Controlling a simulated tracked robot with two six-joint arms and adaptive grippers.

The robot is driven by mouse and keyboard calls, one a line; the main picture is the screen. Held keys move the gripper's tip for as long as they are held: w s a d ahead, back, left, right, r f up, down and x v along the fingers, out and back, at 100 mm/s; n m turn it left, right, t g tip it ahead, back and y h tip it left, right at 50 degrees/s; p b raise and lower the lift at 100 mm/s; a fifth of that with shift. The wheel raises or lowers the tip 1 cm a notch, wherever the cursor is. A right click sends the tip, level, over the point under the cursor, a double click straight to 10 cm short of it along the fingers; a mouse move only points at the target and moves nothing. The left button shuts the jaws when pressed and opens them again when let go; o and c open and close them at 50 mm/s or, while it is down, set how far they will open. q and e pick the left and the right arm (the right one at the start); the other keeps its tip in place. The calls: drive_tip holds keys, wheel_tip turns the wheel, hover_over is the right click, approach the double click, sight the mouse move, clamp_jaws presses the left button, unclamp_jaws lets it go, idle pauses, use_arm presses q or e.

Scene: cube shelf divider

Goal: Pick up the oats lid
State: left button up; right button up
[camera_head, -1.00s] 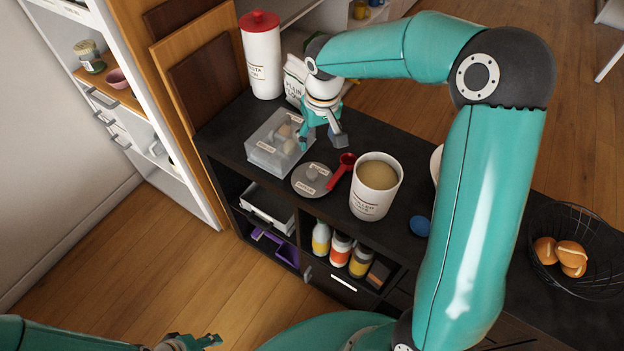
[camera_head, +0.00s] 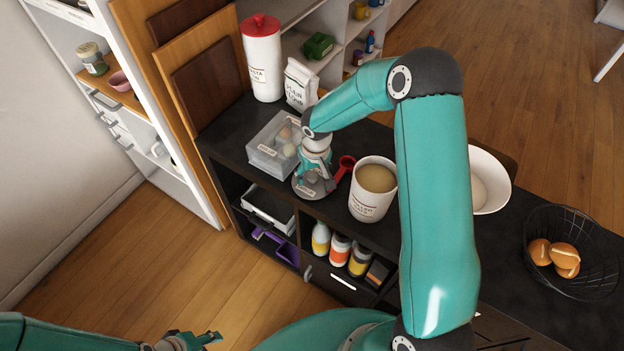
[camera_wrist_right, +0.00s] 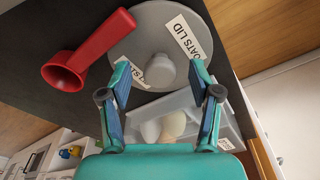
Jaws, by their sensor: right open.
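The oats lid (camera_wrist_right: 190,30) is a grey disc with a round knob (camera_wrist_right: 158,73) and a white label reading "OATS LID". In the head view the lid (camera_head: 301,192) lies on the dark counter, mostly hidden under my right gripper (camera_head: 318,182). In the right wrist view my right gripper (camera_wrist_right: 160,75) is open, its two fingers on either side of the knob with gaps on both sides. I cannot tell how far above the lid the fingertips are. My left gripper (camera_head: 196,342) is low at the left, away from the counter; its jaws are unclear.
A red scoop (camera_head: 344,168) lies beside the lid, next to a white canister (camera_head: 368,206) of oats-coloured contents. A clear box (camera_head: 268,150) holding eggs stands left of the lid. A flour bag (camera_head: 300,88), a pasta tin (camera_head: 262,62), a white bowl (camera_head: 497,177) and a wire basket (camera_head: 585,282) stand around.

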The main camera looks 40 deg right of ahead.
drive_tip(key=shift+f, duration=0.55)
use_arm(q)
drive_tip(key=shift+r, duration=0.1)
